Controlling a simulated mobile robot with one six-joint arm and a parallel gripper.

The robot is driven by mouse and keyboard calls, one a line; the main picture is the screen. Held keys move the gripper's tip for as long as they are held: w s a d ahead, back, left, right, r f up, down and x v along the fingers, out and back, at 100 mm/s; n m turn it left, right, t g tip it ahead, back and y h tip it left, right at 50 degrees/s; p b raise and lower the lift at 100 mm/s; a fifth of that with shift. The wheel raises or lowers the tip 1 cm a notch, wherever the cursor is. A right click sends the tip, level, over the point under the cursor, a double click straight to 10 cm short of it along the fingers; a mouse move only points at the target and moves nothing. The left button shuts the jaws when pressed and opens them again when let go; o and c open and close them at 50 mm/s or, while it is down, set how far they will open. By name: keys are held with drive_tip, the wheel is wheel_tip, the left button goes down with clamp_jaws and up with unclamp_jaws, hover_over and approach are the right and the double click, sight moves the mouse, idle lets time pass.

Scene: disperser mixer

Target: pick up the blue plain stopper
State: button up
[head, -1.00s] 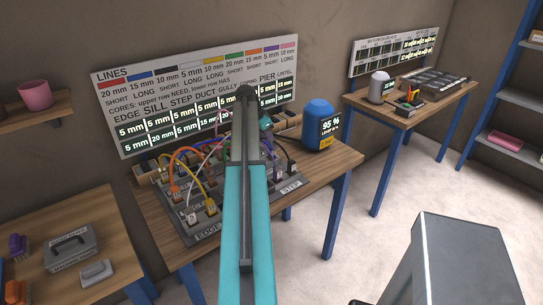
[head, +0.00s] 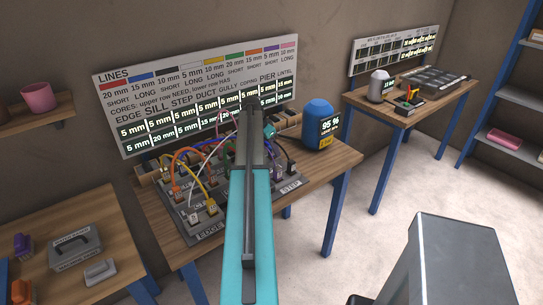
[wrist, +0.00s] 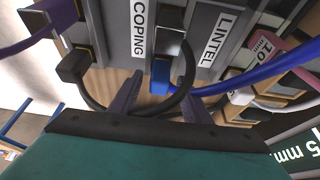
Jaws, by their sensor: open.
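In the wrist view a small blue block (wrist: 160,77), which looks like the blue plain stopper, sits just below the grey block labelled COPING (wrist: 140,28). My gripper (wrist: 160,72) is open, with one dark finger on each side of the blue block. No firm grip on it shows, and I cannot tell whether either finger touches it. A black cable (wrist: 182,98) loops beside the block and close to the right finger. In the head view my arm hides the stopper and the gripper's fingers.
A blue cable (wrist: 240,80) runs right from near the stopper. A LINTEL block (wrist: 222,38) stands beside COPING. In the head view several coloured cables crowd the panel (head: 208,236). A blue-topped device (head: 318,125) stands right of it, and a label board (head: 200,95) behind.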

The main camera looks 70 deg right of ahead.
clamp_jaws()
drive_tip(key=shift+r, duration=0.1)
drive_tip(key=shift+r+b, duration=1.55)
drive_tip(key=shift+r, duration=3.4)
